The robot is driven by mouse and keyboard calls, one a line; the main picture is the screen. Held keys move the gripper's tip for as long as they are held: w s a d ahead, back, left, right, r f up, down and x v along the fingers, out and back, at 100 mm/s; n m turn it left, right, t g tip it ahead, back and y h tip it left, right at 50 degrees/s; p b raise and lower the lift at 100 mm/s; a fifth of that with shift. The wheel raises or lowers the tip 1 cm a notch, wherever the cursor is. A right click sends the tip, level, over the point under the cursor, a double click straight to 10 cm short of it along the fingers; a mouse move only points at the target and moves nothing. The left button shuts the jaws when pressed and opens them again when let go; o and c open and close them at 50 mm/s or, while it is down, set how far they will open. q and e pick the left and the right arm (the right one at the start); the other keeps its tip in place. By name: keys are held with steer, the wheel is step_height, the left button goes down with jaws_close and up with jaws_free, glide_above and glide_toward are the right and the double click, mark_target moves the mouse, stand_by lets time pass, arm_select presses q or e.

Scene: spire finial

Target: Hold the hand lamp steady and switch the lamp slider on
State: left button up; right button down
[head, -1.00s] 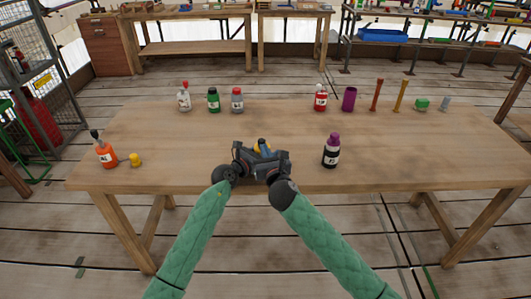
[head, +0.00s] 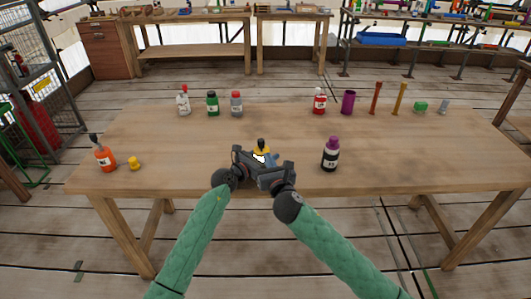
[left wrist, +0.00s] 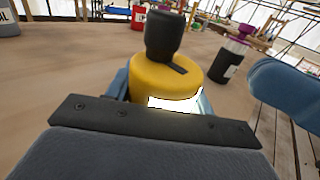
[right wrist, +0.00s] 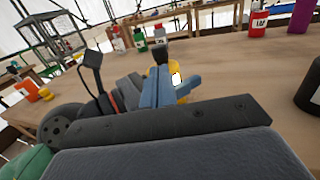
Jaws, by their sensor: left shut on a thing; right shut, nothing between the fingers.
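The hand lamp (head: 261,156) is yellow with a black upper part, and stands upright in my left gripper (head: 256,160) above the table's near edge. In the left wrist view the lamp's yellow body (left wrist: 160,78) sits between the blue fingers. A small dark strip, perhaps the slider (left wrist: 180,69), lies on its yellow top. A bright white patch shows low on its side. My right gripper (head: 280,170) is shut and empty, just right of the lamp; a blue part of it shows at right in the left wrist view. Contact with the lamp cannot be told.
The wooden table (head: 220,135) is clear around the grippers. A purple-capped dark bottle (head: 330,155) stands to the right. An orange bottle (head: 104,158) and a small yellow piece (head: 134,163) stand at left. Several bottles and posts line the back.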

arm_select(q)
steer(key=shift+r, duration=0.1)
arm_select(e)
steer(key=v, duration=0.9)
arm_select(q)
steer(key=o, duration=1.1)
steer(key=shift+o, duration=0.2)
